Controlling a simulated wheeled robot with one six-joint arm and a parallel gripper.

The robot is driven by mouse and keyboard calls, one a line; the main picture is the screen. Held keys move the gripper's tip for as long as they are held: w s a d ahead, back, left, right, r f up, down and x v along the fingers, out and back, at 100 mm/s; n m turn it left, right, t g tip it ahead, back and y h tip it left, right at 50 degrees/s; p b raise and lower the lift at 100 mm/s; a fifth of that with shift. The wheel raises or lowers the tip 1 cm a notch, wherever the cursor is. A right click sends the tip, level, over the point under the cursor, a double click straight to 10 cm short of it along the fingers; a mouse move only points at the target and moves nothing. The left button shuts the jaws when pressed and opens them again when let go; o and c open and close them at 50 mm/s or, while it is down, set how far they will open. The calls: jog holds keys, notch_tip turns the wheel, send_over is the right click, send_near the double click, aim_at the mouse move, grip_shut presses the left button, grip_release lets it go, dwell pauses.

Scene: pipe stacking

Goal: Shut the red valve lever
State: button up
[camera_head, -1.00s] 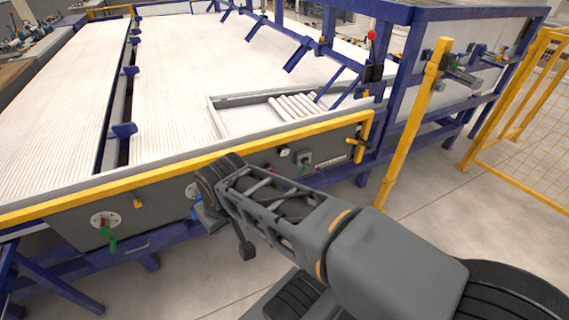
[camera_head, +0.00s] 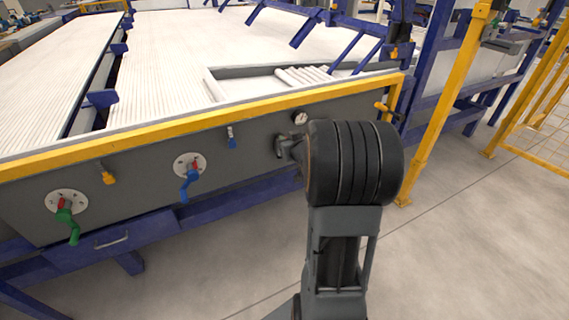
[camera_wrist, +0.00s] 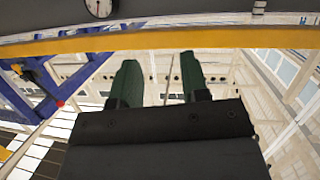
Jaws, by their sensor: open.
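The red valve lever is not clearly visible in either current view; the panel (camera_head: 253,148) area behind my wrist is hidden. Small red parts show on the valve with a green handle (camera_head: 68,226) at the far left and on the valve with a blue handle (camera_head: 189,185) in the middle. My gripper (camera_wrist: 157,62) is open in the wrist view, its two dark green fingers apart with no object between them. In the head view my thick black wrist joint covers most of it, close in front of the panel, below the white gauge (camera_head: 300,118).
A yellow rail (camera_head: 200,125) runs along the panel's top edge; it also crosses the wrist view (camera_wrist: 160,42). A small yellow lever (camera_head: 106,175) and small blue lever (camera_head: 231,138) hang on the panel. A yellow post (camera_head: 452,100) stands right. Floor in front is clear.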

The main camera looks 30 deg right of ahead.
jog(key=d+f+t+y+b, duration=0.25)
jog(key=d+f+b, duration=0.35)
jog(key=f, duration=0.5)
jog(key=shift+n+t+h, duration=0.3)
jog(key=shift+t+h, duration=0.15)
jog(key=w+b, duration=0.1)
jog(key=w, duration=0.3)
jog(key=w+b, duration=0.2)
jog(key=w, duration=0.2)
jog(key=w+d+b, duration=0.1)
jog(key=w, duration=0.4)
jog(key=shift+r, duration=0.1)
jog(key=shift+c, duration=0.2)
grip_shut()
